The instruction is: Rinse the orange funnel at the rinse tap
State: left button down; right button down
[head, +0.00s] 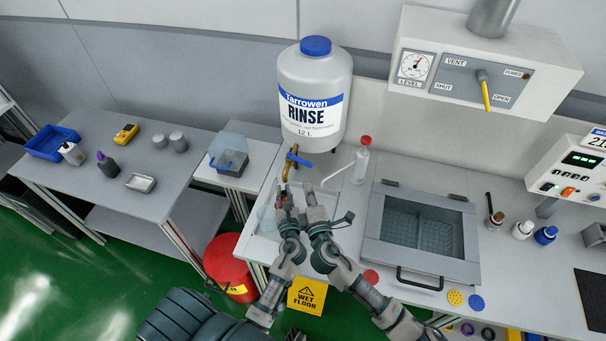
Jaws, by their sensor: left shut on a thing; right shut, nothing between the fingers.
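The rinse tap (291,164) is a brass spout with a blue lever (301,160), low on the white RINSE tank (312,92). My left gripper (284,196) is just below the spout, shut on a small orange-red thing, which I take as the orange funnel (282,190). Most of it is hidden by the fingers, and its tilt cannot be told. My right gripper (311,194) is shut and empty, close to the right of the left one and below the lever. Whether water runs is too small to tell.
A clear wash bottle (361,160) with a red cap stands right of the tap. A lidded grey bath (420,236) sits further right. A red bin (230,264) and a yellow wet-floor sign (306,296) are below the bench front. Both arms are close together.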

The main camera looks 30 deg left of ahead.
aim_at(310, 167)
pick_arm(q)
jog(key=shift+a, duration=0.15)
pick_arm(e)
jog(key=x, duration=0.6)
jog(key=shift+w+a, duration=0.25)
jog(key=shift+a, duration=0.05)
jog(key=shift+d, duration=0.1)
jog(key=w+n+g+y, duration=0.1)
jog(key=w+d+n+g+y, duration=0.1)
jog(key=g, duration=0.1)
jog(key=shift+w+n+y, duration=0.3)
jog(key=shift+y, duration=0.1)
